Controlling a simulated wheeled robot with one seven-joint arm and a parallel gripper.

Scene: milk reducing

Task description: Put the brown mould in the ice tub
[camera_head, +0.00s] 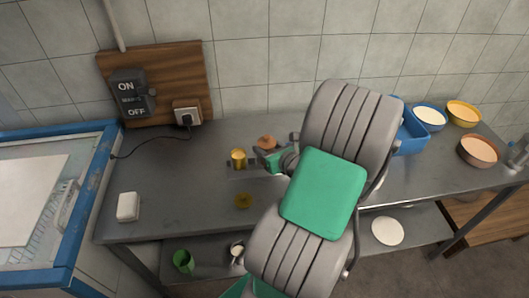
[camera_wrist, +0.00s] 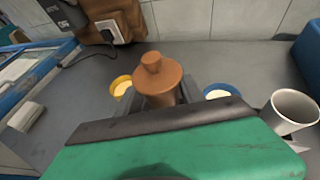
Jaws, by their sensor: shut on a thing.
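The brown mould (camera_wrist: 157,82) is between the fingers of my gripper (camera_wrist: 160,101) in the wrist view, upright with a knob on top. In the head view the mould (camera_head: 266,142) shows at the tip of my gripper (camera_head: 270,156), above or at the steel table; I cannot tell whether it touches the table. My gripper is shut on it. A blue tub (camera_head: 411,135) stands on the table to the right, partly hidden behind my arm; its contents are hidden, and I cannot tell whether it is the ice tub. A blue tub also shows at the wrist view's right edge (camera_wrist: 310,48).
A yellow cup (camera_head: 238,159) stands just left of my gripper. Bowls with pale contents (camera_head: 430,117) stand at the right end. A white block (camera_head: 128,207) lies at the left front, beside a blue-framed chest (camera_head: 88,190). A white mug (camera_wrist: 292,108) is close right in the wrist view.

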